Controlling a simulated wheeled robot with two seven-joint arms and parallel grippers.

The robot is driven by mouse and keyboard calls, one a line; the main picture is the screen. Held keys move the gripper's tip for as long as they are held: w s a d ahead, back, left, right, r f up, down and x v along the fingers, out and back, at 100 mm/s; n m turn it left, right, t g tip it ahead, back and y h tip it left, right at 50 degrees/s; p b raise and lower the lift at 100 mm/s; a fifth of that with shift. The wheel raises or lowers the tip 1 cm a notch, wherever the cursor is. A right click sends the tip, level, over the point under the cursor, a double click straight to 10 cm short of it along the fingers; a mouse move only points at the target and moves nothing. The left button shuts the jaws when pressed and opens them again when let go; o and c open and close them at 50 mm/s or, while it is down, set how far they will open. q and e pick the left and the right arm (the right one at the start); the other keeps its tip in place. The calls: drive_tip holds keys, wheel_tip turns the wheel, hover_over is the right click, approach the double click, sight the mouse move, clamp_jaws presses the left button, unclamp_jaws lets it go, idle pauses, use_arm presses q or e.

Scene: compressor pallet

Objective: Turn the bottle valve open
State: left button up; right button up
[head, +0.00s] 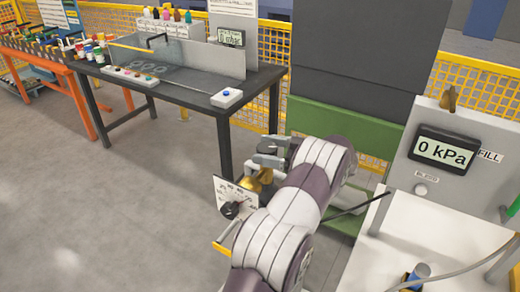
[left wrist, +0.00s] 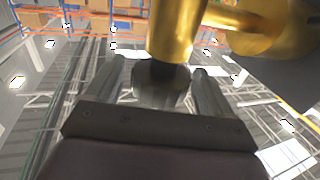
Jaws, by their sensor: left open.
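The brass bottle valve (head: 256,186) stands in the middle of the head view, partly hidden by my left arm. In the left wrist view its brass body (left wrist: 178,35) fills the top middle, with a side branch to the right. A dark round handwheel (left wrist: 161,86) sits on its end. My left gripper (left wrist: 160,88) is open, with one finger on each side of the handwheel. I cannot tell whether the fingers touch it. In the head view the left gripper (head: 268,150) is at the top of the valve. My right gripper is not in view.
A white panel with a black knob (head: 230,209) is beside the valve. A white stand at right carries a 0 kPa display (head: 445,150). A dark workbench (head: 180,88) stands behind left, beside an orange bench (head: 66,72). The floor at left is clear.

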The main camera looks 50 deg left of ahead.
use_arm(q)
drive_tip(key=b+v, duration=0.1)
drive_tip(key=v, duration=0.9)
